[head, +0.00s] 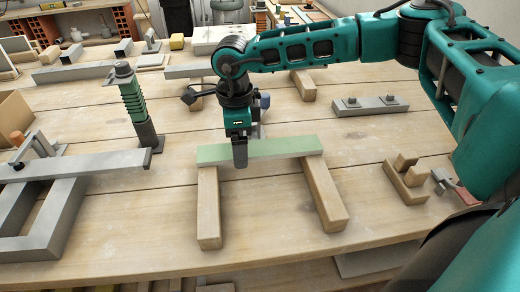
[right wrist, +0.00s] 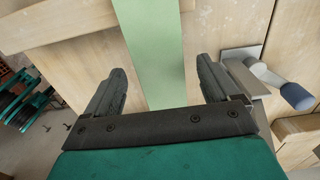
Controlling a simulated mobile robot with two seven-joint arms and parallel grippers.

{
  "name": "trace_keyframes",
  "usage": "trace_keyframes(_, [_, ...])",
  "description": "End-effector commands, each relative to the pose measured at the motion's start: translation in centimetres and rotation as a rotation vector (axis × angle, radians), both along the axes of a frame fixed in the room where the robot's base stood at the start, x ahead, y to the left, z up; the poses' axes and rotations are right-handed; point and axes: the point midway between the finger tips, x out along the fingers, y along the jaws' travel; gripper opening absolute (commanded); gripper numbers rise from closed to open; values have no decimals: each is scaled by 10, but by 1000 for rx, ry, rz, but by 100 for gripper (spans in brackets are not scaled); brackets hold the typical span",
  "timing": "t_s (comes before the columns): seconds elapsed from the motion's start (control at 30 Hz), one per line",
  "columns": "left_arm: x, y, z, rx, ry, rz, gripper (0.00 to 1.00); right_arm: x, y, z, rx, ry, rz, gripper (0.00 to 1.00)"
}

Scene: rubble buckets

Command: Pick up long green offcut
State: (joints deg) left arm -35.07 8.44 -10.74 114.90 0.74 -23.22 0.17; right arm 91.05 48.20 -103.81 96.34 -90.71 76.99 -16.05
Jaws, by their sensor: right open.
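The long green offcut (head: 285,147) lies flat across two wooden blocks, one under each end, on the workbench. In the right wrist view the offcut (right wrist: 155,48) is a pale green strip running between the finger pads, with a gap on each side. My right gripper (head: 240,160) points down over the left half of the offcut and hides a small part of it. Its fingers (right wrist: 160,85) are open, one on each side of the strip. My left gripper is not in view.
The left support block (head: 208,215) and right support block (head: 322,195) stretch toward the front edge. A green ribbed tool (head: 135,105) stands to the left, beside grey frames (head: 55,225). A grey bar (head: 370,107) and notched wooden block (head: 405,180) lie right. Bench between the supports is bare.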

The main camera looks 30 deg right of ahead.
Motion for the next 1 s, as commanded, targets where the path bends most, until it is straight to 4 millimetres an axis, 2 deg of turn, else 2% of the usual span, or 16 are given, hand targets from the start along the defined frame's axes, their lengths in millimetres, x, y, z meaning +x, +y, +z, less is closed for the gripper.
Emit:
trace_keyframes(0.3, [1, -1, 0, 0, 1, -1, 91, 0, 0, -5, 0, -1, 0, 87])
trace_keyframes(1.0, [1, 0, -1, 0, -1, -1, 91, 1, 0, -5, 0, -2, 0, 23])
